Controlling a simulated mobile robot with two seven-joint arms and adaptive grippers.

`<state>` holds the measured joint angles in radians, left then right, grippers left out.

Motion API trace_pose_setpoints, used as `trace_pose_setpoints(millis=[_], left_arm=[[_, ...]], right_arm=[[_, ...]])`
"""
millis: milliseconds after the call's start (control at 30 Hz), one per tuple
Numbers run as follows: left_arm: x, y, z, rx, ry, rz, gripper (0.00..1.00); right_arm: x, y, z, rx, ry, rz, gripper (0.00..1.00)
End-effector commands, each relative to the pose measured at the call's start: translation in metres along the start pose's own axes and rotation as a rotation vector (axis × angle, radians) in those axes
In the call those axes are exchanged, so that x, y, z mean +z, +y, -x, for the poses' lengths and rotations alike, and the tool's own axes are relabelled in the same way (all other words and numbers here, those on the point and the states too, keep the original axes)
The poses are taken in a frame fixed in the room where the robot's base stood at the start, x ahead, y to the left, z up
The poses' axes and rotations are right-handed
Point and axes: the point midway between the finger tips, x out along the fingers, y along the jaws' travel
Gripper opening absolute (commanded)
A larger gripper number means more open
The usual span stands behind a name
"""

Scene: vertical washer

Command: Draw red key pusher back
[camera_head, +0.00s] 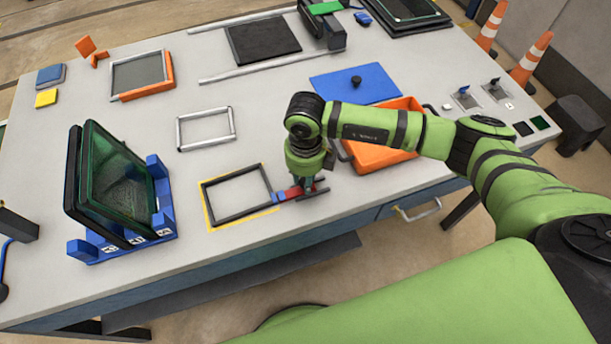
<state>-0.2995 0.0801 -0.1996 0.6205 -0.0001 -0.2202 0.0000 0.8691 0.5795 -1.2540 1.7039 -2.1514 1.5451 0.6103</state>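The red key pusher (292,193) lies on the grey table near its front edge. A small blue piece (279,197) is at its left end, beside the dark rectangular frame (237,194). My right gripper (312,187) points down at the right end of the red pusher, at or very close to it. Its fingers are small and partly hidden by my wrist, so I cannot tell whether they grip the pusher. My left gripper is not in view.
An orange tray (378,157) is just right of my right gripper. A blue rack (160,205) with dark green panels stands at the left. A light metal frame (206,128) lies behind the dark one. The grey table (255,120) is bare between these things.

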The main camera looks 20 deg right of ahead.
Motion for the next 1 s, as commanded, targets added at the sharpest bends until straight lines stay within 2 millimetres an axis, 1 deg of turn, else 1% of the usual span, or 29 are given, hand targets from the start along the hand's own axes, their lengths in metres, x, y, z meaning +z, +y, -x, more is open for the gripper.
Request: trace_pose_setpoints(millis=[67, 133, 300, 400, 667, 700, 733, 767, 1000], left_arm=[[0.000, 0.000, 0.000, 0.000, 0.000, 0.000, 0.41], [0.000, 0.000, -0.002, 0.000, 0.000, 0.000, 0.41], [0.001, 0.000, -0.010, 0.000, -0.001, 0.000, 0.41], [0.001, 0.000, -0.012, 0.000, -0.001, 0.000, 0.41], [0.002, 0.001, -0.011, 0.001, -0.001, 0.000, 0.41], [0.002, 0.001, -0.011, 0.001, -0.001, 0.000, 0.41], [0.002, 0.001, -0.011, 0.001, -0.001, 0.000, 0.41], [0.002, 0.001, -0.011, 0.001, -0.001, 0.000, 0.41], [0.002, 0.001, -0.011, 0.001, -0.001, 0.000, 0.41]], right_arm=[[0.000, 0.000, 0.000, 0.000, 0.001, 0.000, 0.00], [-0.002, -0.005, -0.001, -0.001, 0.001, -0.002, 0.00], [-0.012, -0.031, -0.003, -0.002, 0.001, -0.005, 0.00], [-0.016, -0.039, -0.001, -0.002, 0.000, -0.002, 0.00], [-0.017, -0.041, 0.000, -0.006, 0.003, -0.003, 0.00], [-0.017, -0.042, 0.000, -0.007, 0.003, -0.003, 0.38], [-0.017, -0.042, 0.000, -0.007, 0.003, -0.003, 0.50], [-0.017, -0.041, 0.000, -0.006, 0.003, -0.003, 0.54], [-0.016, -0.040, 0.000, -0.002, 0.001, -0.001, 0.54]])
